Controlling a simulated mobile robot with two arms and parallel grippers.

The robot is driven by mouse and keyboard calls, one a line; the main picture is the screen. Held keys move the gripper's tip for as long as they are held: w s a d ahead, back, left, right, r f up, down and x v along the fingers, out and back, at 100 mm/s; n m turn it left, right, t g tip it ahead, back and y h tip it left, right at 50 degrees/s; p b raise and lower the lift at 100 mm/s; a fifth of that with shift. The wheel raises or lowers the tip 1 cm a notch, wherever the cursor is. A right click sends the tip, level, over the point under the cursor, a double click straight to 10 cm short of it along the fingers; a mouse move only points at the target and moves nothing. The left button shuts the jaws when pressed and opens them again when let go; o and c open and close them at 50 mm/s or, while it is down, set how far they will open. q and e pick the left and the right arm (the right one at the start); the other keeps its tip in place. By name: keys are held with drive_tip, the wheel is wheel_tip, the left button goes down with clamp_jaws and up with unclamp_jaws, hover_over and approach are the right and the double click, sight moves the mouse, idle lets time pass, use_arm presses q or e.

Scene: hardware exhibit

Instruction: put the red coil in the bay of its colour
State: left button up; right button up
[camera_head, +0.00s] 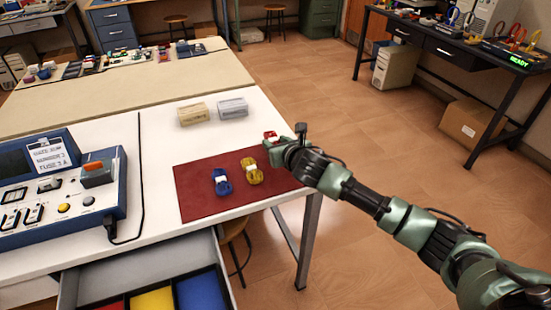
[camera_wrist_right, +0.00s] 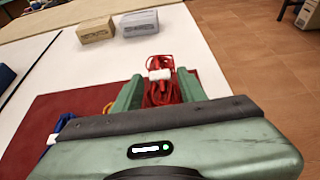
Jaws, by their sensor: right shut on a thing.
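The red coil (camera_wrist_right: 163,88), a bundle of red cable with a white band, is between the fingers of my right gripper (camera_wrist_right: 158,92) in the right wrist view. In the head view, a bit of the red coil (camera_head: 270,136) shows past my right gripper (camera_head: 277,147), over the far right corner of the dark red mat (camera_head: 200,207). I cannot tell if the coil still touches the mat. An open drawer at the bottom of the head view has a red bay (camera_head: 112,305), a yellow bay (camera_head: 153,301) and a blue bay (camera_head: 201,291). My left gripper is out of view.
A blue coil (camera_head: 221,181) and a yellow coil (camera_head: 252,171) lie on the mat. Behind it stand a beige box (camera_head: 193,114) and a grey box (camera_head: 233,108). A blue control panel (camera_head: 60,200) with a black cable (camera_head: 139,190) occupies the left of the table.

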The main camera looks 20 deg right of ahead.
drive_tip(key=shift+f+b, duration=0.3)
drive_tip(key=shift+f, duration=2.4)
drive_tip(key=shift+f, duration=0.15)
drive_tip(key=o, duration=1.3)
drive_tip(key=shift+o, duration=0.2)
